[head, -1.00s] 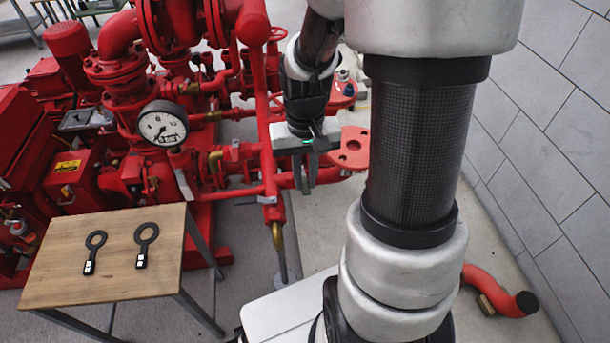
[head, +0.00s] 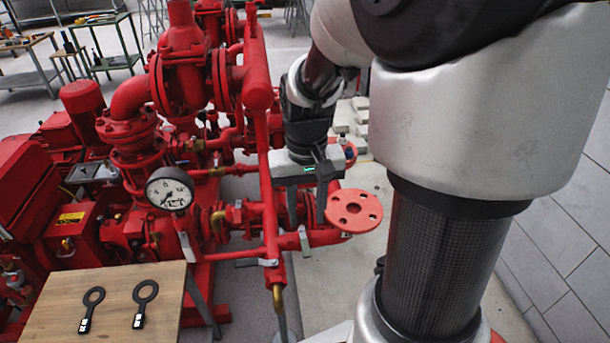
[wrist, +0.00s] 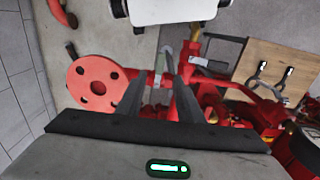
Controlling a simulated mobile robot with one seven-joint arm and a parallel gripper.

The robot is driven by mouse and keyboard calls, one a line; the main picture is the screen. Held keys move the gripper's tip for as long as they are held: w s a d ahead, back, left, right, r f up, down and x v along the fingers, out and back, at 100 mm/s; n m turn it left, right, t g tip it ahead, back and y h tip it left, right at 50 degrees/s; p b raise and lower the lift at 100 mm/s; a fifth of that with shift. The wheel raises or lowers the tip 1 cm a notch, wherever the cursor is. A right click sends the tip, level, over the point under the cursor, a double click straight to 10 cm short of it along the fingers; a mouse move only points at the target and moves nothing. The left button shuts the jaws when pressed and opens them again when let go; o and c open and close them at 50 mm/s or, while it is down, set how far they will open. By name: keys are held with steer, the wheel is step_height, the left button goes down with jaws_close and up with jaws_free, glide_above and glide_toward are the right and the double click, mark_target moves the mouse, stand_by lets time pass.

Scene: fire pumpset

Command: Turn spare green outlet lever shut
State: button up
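A small grey-green lever (head: 304,241) stands on the red pipework beside the round red flange (head: 355,211), below my gripper. It also shows in the wrist view (wrist: 160,66), in line with the space between my fingers. I cannot tell whether it is the spare outlet's lever. My gripper (head: 307,208) is open and empty, with its fingers pointing down above the lever. In the wrist view my gripper (wrist: 159,80) shows two dark fingers well apart. The lever looks apart from the fingers, but the exact gap is hard to judge.
A wooden table (head: 60,310) with two black ring-ended wrenches (head: 145,303) stands at the lower left. A pressure gauge (head: 170,190) and red pump pipework (head: 185,75) fill the left. A red vertical pipe (head: 262,150) stands close left of my gripper.

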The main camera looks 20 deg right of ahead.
step_height(320, 180, up, 8)
steer(key=p, duration=0.1)
stand_by(0.4)
steer(key=s+a+r+n+t, duration=0.3)
steer(key=s+a+r+t, duration=0.3)
steer(key=s, duration=0.3)
step_height(320, 180, up, 14)
steer(key=p, duration=1.3)
steer(key=shift+a, duration=0.25)
